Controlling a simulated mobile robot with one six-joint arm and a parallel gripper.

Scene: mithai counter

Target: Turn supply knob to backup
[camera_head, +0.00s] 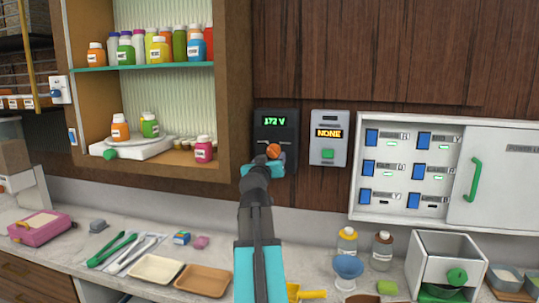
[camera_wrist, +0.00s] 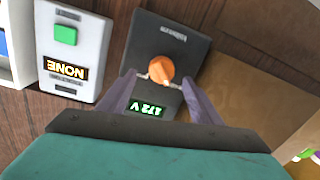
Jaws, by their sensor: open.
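The supply knob (camera_wrist: 161,69) is orange and sits on a dark wall panel (camera_wrist: 150,35) whose green display (camera_wrist: 147,108) reads 172 V. The wrist view shows this panel upside down. In the head view the knob (camera_head: 273,151) shows just past the end of my arm, on the lower part of the panel (camera_head: 262,128). My gripper (camera_wrist: 159,78) is open, with one finger on each side of the knob's near end. I cannot tell whether the fingers touch it. The position labels on the panel are too small to read.
A grey panel (camera_head: 321,150) with a green button and an amber NONE display is right of the knob panel. A white breaker cabinet (camera_head: 405,120) is further right. A wooden shelf (camera_head: 235,90) with bottles stands left. The counter below holds trays and tools.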

